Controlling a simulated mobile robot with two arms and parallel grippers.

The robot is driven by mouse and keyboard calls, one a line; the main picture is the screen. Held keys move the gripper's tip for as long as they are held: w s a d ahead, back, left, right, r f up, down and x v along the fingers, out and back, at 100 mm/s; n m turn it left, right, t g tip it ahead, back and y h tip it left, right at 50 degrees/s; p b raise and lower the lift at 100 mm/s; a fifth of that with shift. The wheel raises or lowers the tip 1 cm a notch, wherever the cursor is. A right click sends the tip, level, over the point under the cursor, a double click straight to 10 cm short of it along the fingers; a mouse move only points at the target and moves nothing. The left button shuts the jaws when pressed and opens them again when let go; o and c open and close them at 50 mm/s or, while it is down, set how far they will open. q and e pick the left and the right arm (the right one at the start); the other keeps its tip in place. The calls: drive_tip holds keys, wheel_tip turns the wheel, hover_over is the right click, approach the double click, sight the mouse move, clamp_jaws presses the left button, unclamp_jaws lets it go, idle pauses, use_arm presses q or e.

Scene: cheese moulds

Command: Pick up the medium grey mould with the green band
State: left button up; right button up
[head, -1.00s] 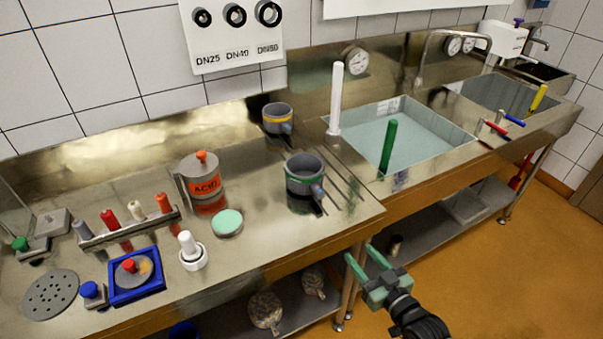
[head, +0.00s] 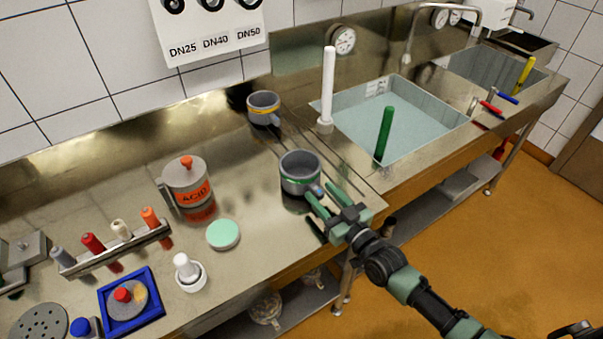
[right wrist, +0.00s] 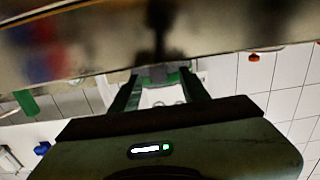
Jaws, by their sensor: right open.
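The grey mould with the green band (head: 300,170) stands upright on the steel worktop in the head view, near the right end of the bench. A short spout with a blue tip sticks out at its lower right. My right gripper (head: 321,192) is open, with its green fingers pointing at the spout side, very close to the mould; I cannot tell whether they touch. In the right wrist view the open fingers (right wrist: 160,88) have a blurred grey shape between their tips, which I cannot identify surely. My left gripper is not in view.
A grey mould with an orange band (head: 264,108) stands behind. The acid can (head: 187,186) and a mint disc (head: 223,234) are to the left. A white rod (head: 328,85) stands by the water basin (head: 440,127), which holds a green rod (head: 385,132).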

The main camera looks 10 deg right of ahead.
drive_tip(key=shift+x, duration=1.1)
drive_tip(key=shift+s, duration=0.1)
drive_tip(key=shift+c, duration=0.3)
clamp_jaws()
